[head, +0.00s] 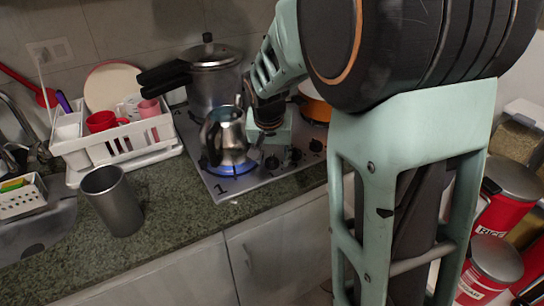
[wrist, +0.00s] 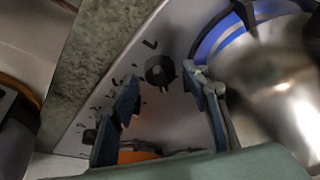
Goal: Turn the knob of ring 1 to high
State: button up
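The cooktop (head: 215,183) has a printed 1 at its front left, near a ring burning with a blue flame (head: 212,166). A steel kettle (head: 228,138) stands on that ring. Black knobs (head: 293,155) line the right part of the cooktop's front. In the wrist view, one black knob (wrist: 160,71) lies just beyond and between the fingertips of my gripper (wrist: 165,88). The fingers are apart with nothing held, and contact with the knob is not visible. The kettle (wrist: 275,95) and flame (wrist: 215,35) show to the right there. My arm hides part of the cooktop in the head view.
A tall steel pot (head: 214,82) stands behind the kettle, and an orange pot (head: 315,108) is at the back right. A metal cup (head: 113,202) and a white dish rack (head: 125,145) are left. Red canisters (head: 500,210) stand at right.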

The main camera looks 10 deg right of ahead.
jog(key=shift+n, duration=0.3)
